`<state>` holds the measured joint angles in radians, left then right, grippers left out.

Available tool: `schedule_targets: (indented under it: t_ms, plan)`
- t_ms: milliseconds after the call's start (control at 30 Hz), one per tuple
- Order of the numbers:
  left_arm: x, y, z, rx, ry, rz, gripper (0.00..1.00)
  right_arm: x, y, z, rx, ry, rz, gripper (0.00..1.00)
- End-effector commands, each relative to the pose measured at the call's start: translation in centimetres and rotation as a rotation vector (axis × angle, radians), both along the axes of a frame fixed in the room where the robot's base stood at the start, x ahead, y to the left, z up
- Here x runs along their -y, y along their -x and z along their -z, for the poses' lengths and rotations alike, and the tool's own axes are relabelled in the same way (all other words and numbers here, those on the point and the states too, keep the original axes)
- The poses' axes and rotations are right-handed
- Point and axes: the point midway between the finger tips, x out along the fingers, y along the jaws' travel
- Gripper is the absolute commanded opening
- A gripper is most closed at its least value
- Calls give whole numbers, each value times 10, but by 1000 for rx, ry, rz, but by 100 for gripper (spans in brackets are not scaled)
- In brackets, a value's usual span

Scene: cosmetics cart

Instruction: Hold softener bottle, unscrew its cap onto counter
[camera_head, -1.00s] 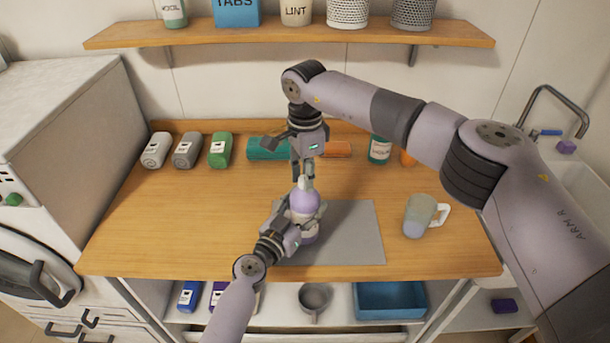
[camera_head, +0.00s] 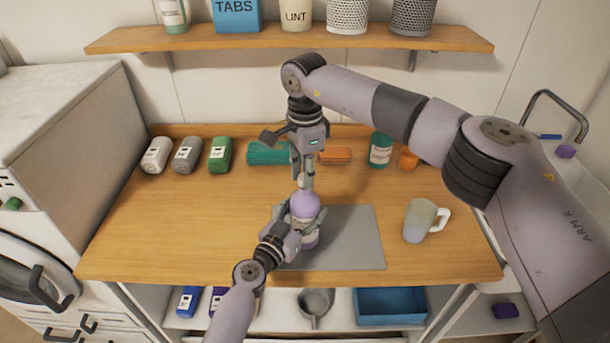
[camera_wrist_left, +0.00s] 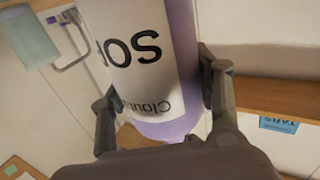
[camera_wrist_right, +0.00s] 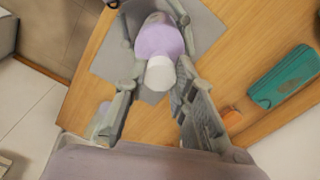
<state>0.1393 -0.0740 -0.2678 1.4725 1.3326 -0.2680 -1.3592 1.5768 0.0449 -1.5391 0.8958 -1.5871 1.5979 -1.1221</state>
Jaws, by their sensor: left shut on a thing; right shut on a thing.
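The softener bottle (camera_head: 305,216) is lilac with a white label and looks upright over the grey mat (camera_head: 358,240). Whether its base touches the mat is unclear. My left gripper (camera_head: 290,217) is shut on its body from the left. The left wrist view shows the labelled bottle (camera_wrist_left: 140,62) between the fingers. My right gripper (camera_head: 303,181) points down from above, with its fingertips at the bottle's top. In the right wrist view the white cap (camera_wrist_right: 160,74) sits on the lilac bottle top (camera_wrist_right: 160,42), between the right gripper's fingers, which are shut on it.
A mug (camera_head: 420,220) stands right of the mat. Several small bottles lie at the back left, beside a teal folded item (camera_head: 268,153). A teal bottle (camera_head: 381,150) stands at the back right. A shelf (camera_head: 290,40) hangs above. The left counter (camera_head: 160,220) is clear.

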Motion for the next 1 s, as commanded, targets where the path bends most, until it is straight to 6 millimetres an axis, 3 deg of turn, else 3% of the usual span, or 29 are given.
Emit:
schedule_targets:
  t_ms: [267, 633, 867, 900, 1000]
  plan:
    - [0, 0, 0, -1, -1, 0, 0, 0, 0, -1, 0, 0, 0, 0]
    - [0, 0, 1, -1, -1, 0, 0, 0, 0, -39, 1, 0, 0, 0]
    - [0, 0, 0, -1, -1, 0, 0, 0, 0, -40, 0, 0, 0, 0]
    - [0, 0, 0, -1, -1, 0, 60, 0, 0, -40, 0, 0, 0, 0]
    - [0, 0, 0, -1, -1, 0, 67, 0, 0, -40, 0, 0, 0, 0]
